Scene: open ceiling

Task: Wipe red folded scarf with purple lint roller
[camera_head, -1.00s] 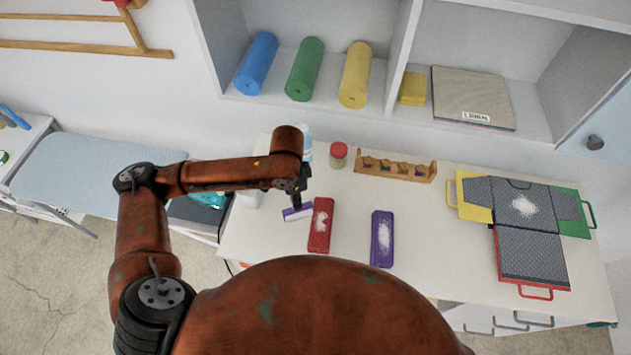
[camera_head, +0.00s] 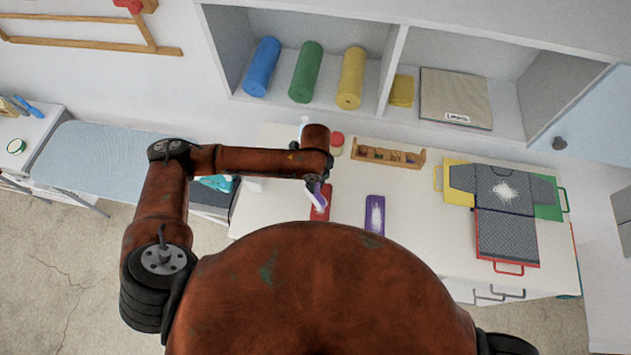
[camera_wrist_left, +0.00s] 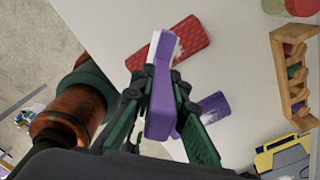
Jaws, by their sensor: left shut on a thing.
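The red folded scarf (camera_head: 321,203) lies flat on the white table with white lint on it; it also shows in the left wrist view (camera_wrist_left: 183,42). My left gripper (camera_head: 318,184) is shut on the purple lint roller (camera_head: 319,194). In the left wrist view the roller (camera_wrist_left: 160,101) sits between the fingers, its white head reaching in front of the scarf's left end. In the head view the roller overlaps the scarf; I cannot tell whether they touch. Part of the scarf is hidden by the roller. My right gripper is not in view.
A purple folded scarf (camera_head: 375,214) with white lint lies to the right. A wooden rack (camera_head: 388,155) and a red-lidded jar (camera_head: 337,142) stand at the back. The table between is clear.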

